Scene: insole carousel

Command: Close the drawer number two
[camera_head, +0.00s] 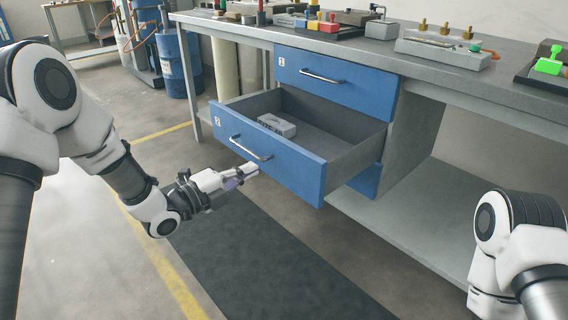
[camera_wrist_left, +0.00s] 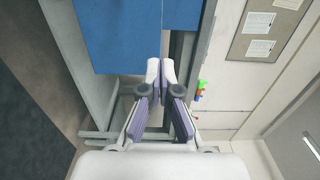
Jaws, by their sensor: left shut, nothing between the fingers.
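Drawer number two (camera_head: 270,157) is the blue drawer labelled 2, pulled well out below the closed top drawer (camera_head: 335,80). Its grey inside shows, and a small grey block (camera_head: 277,124) lies in it near the front left. Its bar handle (camera_head: 249,149) is on the blue front. My left gripper (camera_head: 254,170) is shut and empty, in front of the drawer's front and just below the handle in the head view; I cannot tell if it touches. In the left wrist view the shut fingers (camera_wrist_left: 160,72) point toward a blue panel (camera_wrist_left: 125,35). My right gripper is out of view.
The grey workbench (camera_head: 440,80) carries fixtures and tools, including a green clamp (camera_head: 549,62). A lower shelf (camera_head: 430,215) lies under it. A dark mat (camera_head: 260,265) covers the floor in front. Blue barrels (camera_head: 176,65) stand at the back left.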

